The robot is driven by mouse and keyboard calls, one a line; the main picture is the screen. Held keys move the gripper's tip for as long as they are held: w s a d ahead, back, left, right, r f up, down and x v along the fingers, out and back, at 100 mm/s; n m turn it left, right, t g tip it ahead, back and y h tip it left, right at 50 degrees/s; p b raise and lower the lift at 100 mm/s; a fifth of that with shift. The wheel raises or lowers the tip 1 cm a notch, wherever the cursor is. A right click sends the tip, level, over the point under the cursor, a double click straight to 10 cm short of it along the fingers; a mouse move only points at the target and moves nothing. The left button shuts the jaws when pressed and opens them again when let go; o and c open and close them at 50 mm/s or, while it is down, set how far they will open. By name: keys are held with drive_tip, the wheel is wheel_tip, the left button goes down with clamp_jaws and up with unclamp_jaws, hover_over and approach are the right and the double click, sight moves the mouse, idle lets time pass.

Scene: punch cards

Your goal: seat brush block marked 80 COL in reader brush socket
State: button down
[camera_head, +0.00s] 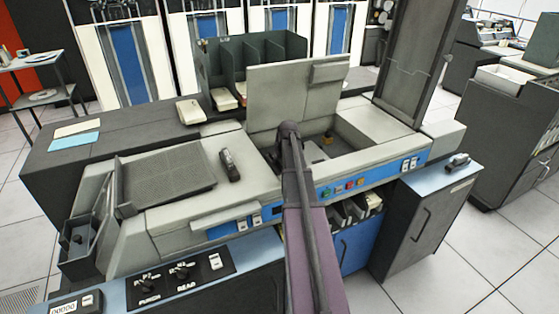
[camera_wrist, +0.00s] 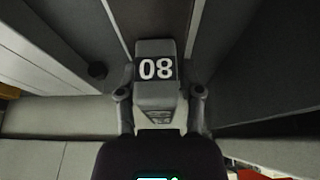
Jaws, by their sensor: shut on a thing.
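The brush block (camera_wrist: 157,92) is a grey block with a dark label in the wrist view. Its white digits read "08" in this picture, which is 80 seen upside down; no COL lettering can be made out. My gripper (camera_wrist: 160,97) has one finger on each side of the block and is shut on it. In the head view my arm reaches over the open reader bay (camera_head: 330,146) under a raised lid, and it hides the gripper and the block. I cannot make out the brush socket, nor whether the block touches anything.
The raised lid (camera_head: 290,95) stands behind the bay, and a tall dark panel (camera_head: 420,55) rises at the right. A small dark block (camera_head: 229,165) lies on the deck at left. Another small object (camera_head: 457,162) lies on the right cabinet. Grey walls flank the gripper in the wrist view.

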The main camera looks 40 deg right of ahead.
drive_tip(key=shift+s+a+f+b, duration=0.2)
drive_tip(key=shift+s+f+b, duration=0.1)
drive_tip(key=shift+s+b, duration=0.1)
idle(0.3)
drive_tip(key=shift+c, duration=2.2)
unclamp_jaws()
drive_tip(key=shift+o, duration=1.4)
drive_tip(key=shift+w+d+f, duration=0.1)
drive_tip(key=shift+w+f, duration=0.05)
drive_tip(key=shift+f, duration=0.1)
drive_tip(key=shift+w+d+f, duration=0.1)
drive_tip(key=shift+w+r, duration=0.1)
drive_tip(key=shift+r, duration=0.15)
